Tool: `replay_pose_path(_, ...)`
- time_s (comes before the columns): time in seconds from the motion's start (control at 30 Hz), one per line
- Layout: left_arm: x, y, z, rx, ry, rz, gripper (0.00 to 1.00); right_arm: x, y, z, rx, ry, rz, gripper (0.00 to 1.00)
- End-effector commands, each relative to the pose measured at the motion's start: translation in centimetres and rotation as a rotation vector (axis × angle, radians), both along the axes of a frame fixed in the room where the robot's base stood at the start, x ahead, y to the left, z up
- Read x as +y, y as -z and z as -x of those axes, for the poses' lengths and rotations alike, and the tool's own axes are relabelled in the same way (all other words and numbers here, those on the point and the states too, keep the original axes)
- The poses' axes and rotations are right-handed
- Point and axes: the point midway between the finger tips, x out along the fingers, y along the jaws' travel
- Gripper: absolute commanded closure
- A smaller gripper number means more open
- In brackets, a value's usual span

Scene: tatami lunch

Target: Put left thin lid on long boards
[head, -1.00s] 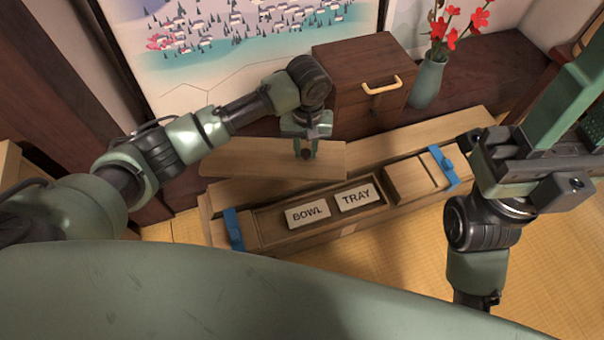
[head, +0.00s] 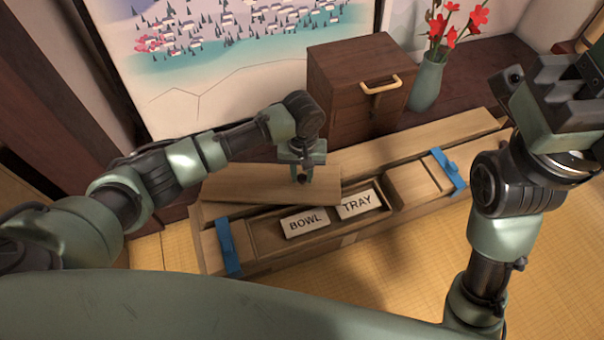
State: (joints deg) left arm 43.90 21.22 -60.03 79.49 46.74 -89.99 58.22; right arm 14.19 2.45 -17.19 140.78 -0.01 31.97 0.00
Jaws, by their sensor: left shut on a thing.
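The thin lid (head: 240,182) is a flat light-wood board with a small dark knob. My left gripper (head: 303,178) is shut on the knob, near the lid's right part. The lid hangs over the back left of the long wooden box, and its front edge covers part of the box's rim. Long light boards (head: 415,138) run along behind the box; the lid hides their left part. I cannot tell whether the lid touches them. My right gripper (head: 560,105) is at the upper right, and its jaws do not show clearly.
The open compartment of the box holds two cards, BOWL (head: 304,222) and TRAY (head: 357,204). Blue clips (head: 228,248) and (head: 449,169) sit at its ends. A dark drawer chest (head: 345,85) and a vase (head: 427,82) with red flowers stand behind. Tatami (head: 400,275) in front is clear.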

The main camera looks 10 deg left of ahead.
Motion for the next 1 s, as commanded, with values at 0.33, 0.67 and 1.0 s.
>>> replay_pose_path(0.33,0.0,0.0,0.0,0.0,0.0,0.0,0.54,0.0,0.1,-0.1,0.003,-0.001,0.0,0.64)
replay_pose_path(0.67,-0.1,-3.3,0.0,-0.001,0.001,0.002,0.54,-0.1,0.3,-0.9,0.058,-0.003,-0.002,0.64)
replay_pose_path(1.0,-0.1,-10.0,0.0,0.0,0.0,0.002,0.54,-0.5,2.2,-1.9,0.181,-0.009,-0.013,0.64)
